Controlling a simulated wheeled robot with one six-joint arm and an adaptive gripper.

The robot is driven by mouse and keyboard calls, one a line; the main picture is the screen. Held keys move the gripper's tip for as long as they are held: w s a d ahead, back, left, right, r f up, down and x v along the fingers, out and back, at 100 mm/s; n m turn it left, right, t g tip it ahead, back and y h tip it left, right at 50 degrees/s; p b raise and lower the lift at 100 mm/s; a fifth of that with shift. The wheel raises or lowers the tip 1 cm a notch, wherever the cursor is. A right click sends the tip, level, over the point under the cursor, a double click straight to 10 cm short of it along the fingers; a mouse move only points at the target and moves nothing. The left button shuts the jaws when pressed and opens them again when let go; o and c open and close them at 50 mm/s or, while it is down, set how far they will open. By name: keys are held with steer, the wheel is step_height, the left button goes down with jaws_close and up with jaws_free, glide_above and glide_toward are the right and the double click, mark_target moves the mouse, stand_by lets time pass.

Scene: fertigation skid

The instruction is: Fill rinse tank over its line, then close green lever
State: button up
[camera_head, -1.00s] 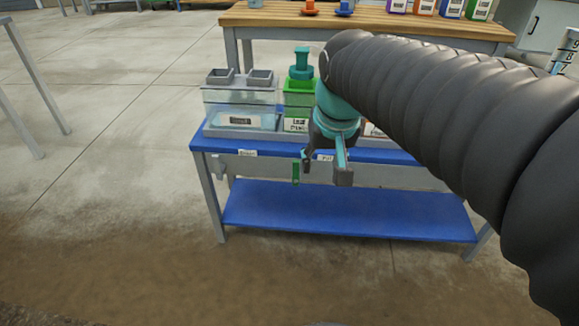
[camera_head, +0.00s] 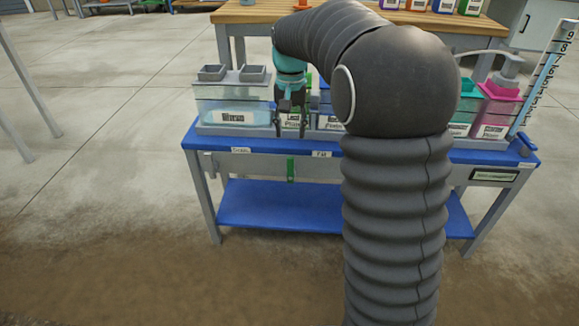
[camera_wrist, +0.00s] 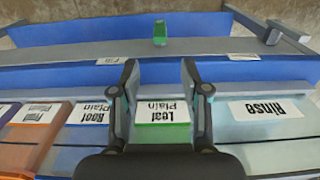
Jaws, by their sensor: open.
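The rinse tank (camera_head: 214,106), clear with pale blue liquid in its lower part, stands at the left end of the blue bench. I cannot make out its line. The green lever (camera_head: 291,169) hangs straight down at the bench's front rail, near the Fill label (camera_head: 321,154). The lever also shows at the top of the wrist view (camera_wrist: 160,33). My gripper (camera_head: 293,130) is open and empty above the bench's front edge, above and apart from the lever. In the wrist view, the Leaf Plain label (camera_wrist: 163,112) shows between its fingers, with the Rinse label (camera_wrist: 265,109) to the right.
A grey lever (camera_head: 210,165) is on the rail below the Drain label (camera_head: 240,150). More tanks line the bench, partly behind my arm, with a pink one (camera_head: 497,100) at the right. A wooden table (camera_head: 235,17) stands behind. The floor in front is clear.

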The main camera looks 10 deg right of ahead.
steer(key=b, duration=0.2)
glide_above(290, 182)
steer(key=f, duration=1.2)
steer(key=shift+w+d+f, duration=0.1)
steer(key=shift+w+f, duration=0.15)
steer(key=shift+f, duration=0.15)
jaws_close()
